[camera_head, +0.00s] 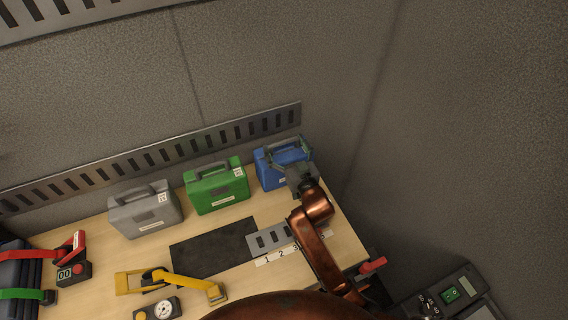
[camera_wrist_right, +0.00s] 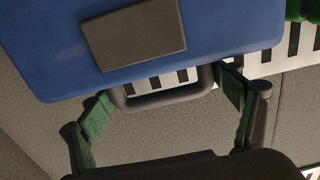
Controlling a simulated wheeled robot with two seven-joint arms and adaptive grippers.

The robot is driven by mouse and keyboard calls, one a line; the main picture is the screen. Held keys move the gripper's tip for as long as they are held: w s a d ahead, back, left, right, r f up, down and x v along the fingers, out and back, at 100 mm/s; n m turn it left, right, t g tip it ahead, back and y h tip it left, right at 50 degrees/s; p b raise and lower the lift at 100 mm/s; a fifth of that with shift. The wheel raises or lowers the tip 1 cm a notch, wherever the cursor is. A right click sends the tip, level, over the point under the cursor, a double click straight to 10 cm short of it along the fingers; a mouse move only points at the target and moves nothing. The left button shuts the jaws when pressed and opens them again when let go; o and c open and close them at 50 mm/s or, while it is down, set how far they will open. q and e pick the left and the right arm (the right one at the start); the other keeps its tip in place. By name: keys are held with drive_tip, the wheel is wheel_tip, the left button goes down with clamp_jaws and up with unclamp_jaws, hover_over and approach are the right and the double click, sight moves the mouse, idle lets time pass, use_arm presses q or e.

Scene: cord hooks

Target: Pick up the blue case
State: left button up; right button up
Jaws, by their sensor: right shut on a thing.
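The blue case (camera_head: 268,177) stands upright at the right end of the row of cases on the wooden table, near the back wall. My right gripper (camera_head: 288,154) is over its top, with a finger at each side. In the right wrist view the blue case (camera_wrist_right: 228,36) fills the top, with a grey-brown label on it. Its dark handle (camera_wrist_right: 165,99) lies between the two green-padded fingers, which press on the handle's two ends. My right gripper covers part of the case in the head view. My left gripper is not in view.
A green case (camera_head: 217,187) stands close left of the blue one, a grey case (camera_head: 145,212) further left. A slotted rail (camera_head: 160,155) runs behind them. A dark mat (camera_head: 212,248) and a numbered slotted plate (camera_head: 268,238) lie in front. Yellow and red tools are at the left.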

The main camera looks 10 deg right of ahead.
drive_tip(key=c, duration=1.3)
drive_tip(key=shift+r, duration=0.1)
drive_tip(key=shift+c, duration=0.5)
